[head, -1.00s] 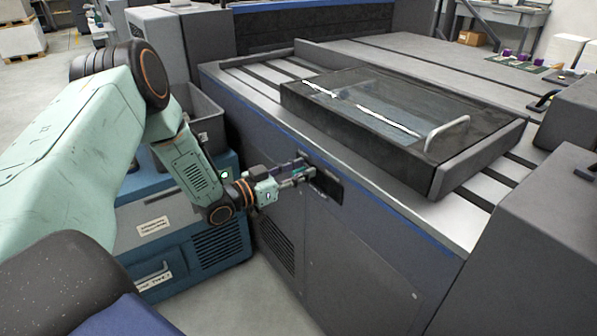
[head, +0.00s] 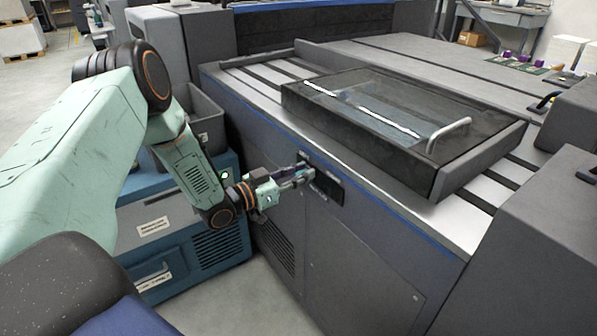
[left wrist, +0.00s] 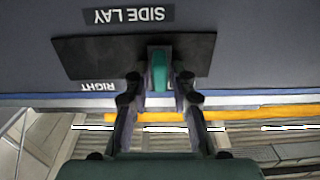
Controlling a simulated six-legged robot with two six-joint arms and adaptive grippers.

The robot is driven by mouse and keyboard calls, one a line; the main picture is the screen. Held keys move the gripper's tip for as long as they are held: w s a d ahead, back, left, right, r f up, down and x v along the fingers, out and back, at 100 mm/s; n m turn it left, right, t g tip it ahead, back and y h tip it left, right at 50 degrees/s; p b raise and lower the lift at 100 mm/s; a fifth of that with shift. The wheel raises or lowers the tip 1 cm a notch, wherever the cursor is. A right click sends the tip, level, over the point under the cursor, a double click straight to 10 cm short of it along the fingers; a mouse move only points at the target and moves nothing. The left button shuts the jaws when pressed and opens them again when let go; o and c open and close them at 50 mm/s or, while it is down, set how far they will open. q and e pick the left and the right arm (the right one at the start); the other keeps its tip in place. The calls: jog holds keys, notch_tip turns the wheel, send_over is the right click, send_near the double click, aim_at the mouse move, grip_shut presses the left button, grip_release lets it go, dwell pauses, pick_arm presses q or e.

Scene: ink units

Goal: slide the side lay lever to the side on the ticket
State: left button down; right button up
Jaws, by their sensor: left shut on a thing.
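The side lay lever, a green tab, shows in the left wrist view (left wrist: 159,72) between the fingers of my left gripper (left wrist: 158,92). It stands in a dark slot plate (left wrist: 95,57) on the machine's side. A "SIDE LAY" label (left wrist: 128,15) and a "RIGHT" label (left wrist: 98,86) appear upside down by the plate. In the head view my left gripper (head: 305,174) is shut on the lever at the plate (head: 327,187), and its fingers hide most of the lever. The ticket cannot be made out. My right gripper is not in view.
A glass-topped cover (head: 400,115) with a handle (head: 447,133) lies on the machine above the plate. A blue cabinet (head: 190,215) and a grey bin (head: 205,120) stand beside my left arm. Grey floor shows in front of the machine.

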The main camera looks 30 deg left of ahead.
pick_arm(q)
jog(key=d, duration=0.2)
jog(key=s+d, duration=0.1)
jog(key=d, duration=0.1)
jog(key=s+d, duration=0.1)
jog(key=d, duration=0.1)
jog(key=shift+s+r+p, duration=0.15)
jog(key=shift+p, duration=0.25)
jog(key=shift+s+d, duration=0.1)
jog(key=shift+d, duration=0.05)
jog(key=c, duration=1.4)
grip_release()
jog(key=shift+d, duration=0.15)
jog(key=shift+o, duration=0.2)
jog(key=shift+s+a, duration=0.4)
jog(key=shift+s, duration=0.1)
send_near(330, 182)
jog(key=shift+v, duration=2.8)
